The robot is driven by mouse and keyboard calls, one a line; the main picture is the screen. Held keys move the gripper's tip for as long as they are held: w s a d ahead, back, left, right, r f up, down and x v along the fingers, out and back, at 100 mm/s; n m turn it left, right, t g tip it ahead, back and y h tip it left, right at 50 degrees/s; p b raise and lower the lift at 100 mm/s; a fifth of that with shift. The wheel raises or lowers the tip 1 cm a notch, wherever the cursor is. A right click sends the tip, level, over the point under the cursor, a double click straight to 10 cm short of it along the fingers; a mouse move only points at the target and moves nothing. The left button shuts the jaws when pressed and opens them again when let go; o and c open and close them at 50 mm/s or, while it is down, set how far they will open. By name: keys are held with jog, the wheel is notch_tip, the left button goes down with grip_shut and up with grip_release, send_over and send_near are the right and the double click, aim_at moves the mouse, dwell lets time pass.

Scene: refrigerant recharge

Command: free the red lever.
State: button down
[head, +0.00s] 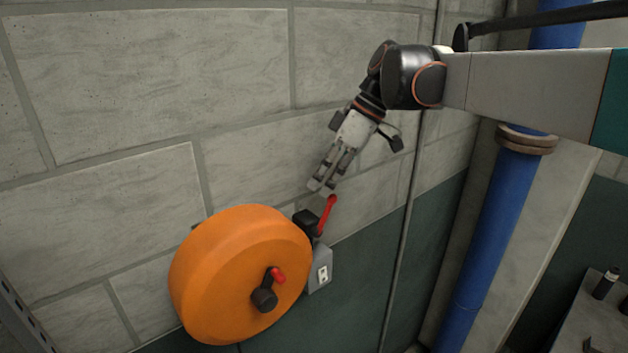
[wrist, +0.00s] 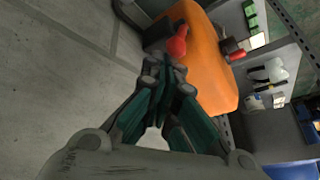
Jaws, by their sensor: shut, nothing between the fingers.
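The red lever (head: 327,214) points up and slightly right from a black mount (head: 305,222) at the upper right of an orange round drum (head: 235,268) on the wall. My gripper (head: 321,187) is shut and empty, its fingertips just above the lever's upper end in the head view. In the wrist view the red lever (wrist: 177,42) shows just beyond my shut gripper's fingertips (wrist: 163,68), with the orange drum (wrist: 208,65) behind it. I cannot tell whether the fingertips touch the lever.
A black crank with a red knob (head: 278,275) sticks out of the drum's face. A grey switch box (head: 320,270) is beside the drum. A blue pipe (head: 490,235) stands to the right. A bench (head: 595,325) with small items is at lower right. The wall left is bare.

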jog(key=w+d+f, duration=0.1)
jog(key=d+b, duration=0.1)
jog(key=shift+w+d+f, duration=0.3)
jog(key=shift+w+f, duration=0.05)
jog(key=shift+f, duration=0.05)
jog(key=shift+a+f, duration=0.1)
jog(key=shift+s+a+f+b, duration=0.1)
jog(key=shift+s+a+b, duration=0.2)
jog(key=shift+s+a, duration=0.15)
jog(key=shift+a, duration=0.15)
